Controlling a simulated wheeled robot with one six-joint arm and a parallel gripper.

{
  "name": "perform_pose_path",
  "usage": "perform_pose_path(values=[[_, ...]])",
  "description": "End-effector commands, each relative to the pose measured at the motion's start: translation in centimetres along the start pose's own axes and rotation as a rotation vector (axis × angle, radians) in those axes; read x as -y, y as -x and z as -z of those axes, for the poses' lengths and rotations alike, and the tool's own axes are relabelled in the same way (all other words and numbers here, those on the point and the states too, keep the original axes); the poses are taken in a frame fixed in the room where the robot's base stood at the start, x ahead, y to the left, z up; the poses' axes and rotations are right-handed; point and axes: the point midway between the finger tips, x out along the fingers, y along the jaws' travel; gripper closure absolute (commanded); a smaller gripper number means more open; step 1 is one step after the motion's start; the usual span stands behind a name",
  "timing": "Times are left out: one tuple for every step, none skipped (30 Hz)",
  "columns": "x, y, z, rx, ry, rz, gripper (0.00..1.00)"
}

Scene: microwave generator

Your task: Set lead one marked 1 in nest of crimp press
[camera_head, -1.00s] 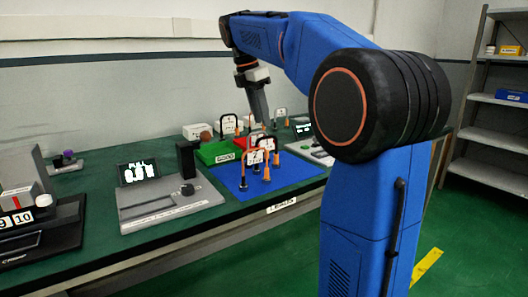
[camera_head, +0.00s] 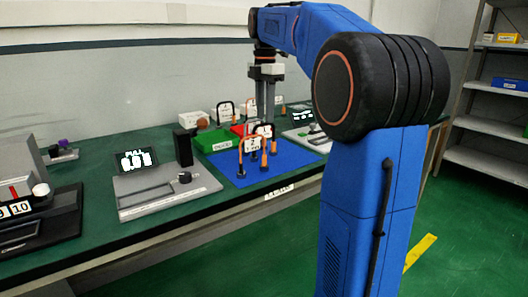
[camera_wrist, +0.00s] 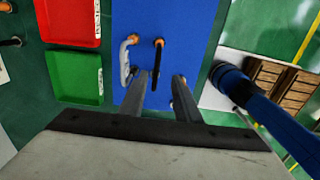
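Several leads (camera_head: 240,160) with orange and black ends and white tags stand on a blue mat (camera_head: 290,153) in the head view. The tag markings are too small to read, so I cannot tell which is lead 1. In the wrist view a lead with a pale loop (camera_wrist: 125,60) and an orange end (camera_wrist: 158,43) lie beyond my fingertips. My gripper (camera_head: 265,118) points down over the mat, behind the leads in the head view. In the wrist view my gripper (camera_wrist: 162,78) has its two fingers apart, with blue mat showing between them. I cannot identify the crimp press with certainty.
A green tray (camera_wrist: 75,77) and a red tray (camera_wrist: 70,20) adjoin the mat. A grey pull-test unit (camera_head: 150,192) with a screen and black post stands left. A black-based machine (camera_head: 45,220) is at far left. Another panel device (camera_head: 302,134) stands right.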

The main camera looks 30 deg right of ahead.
Motion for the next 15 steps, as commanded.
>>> perform_pose_path(values=[[0.1, -0.9, 0.0, -0.001, 0.0, 0.003, 0.7], [0.1, -1.3, 0.0, 0.0, 0.0, 0.002, 0.7], [0.1, -1.8, 0.0, 0.0, 0.0, 0.002, 0.7], [0.1, -2.2, 0.0, 0.0, 0.0, 0.002, 0.7], [0.1, -2.5, 0.0, 0.0, 0.0, 0.001, 0.7], [0.0, -2.8, 0.0, 0.0, 0.0, 0.001, 0.7], [0.0, -3.0, 0.0, 0.0, 0.0, 0.001, 0.7], [0.0, -3.1, 0.0, 0.0, 0.0, 0.0, 0.7], [0.0, -3.3, 0.0, 0.0, 0.0, 0.0, 0.7], [0.0, -3.4, 0.0, 0.0, 0.0, 0.0, 0.7], [0.0, -3.5, 0.0, 0.0, 0.0, 0.001, 0.7], [-0.1, -3.8, 0.0, 0.0, 0.0, 0.001, 0.7], [-0.2, -4.1, 0.0, 0.0, 0.0, 0.001, 0.7], [-0.2, -4.5, -0.1, 0.0, 0.0, 0.002, 0.7], [-0.4, -5.0, -0.1, 0.0, 0.0, 0.002, 0.7]])
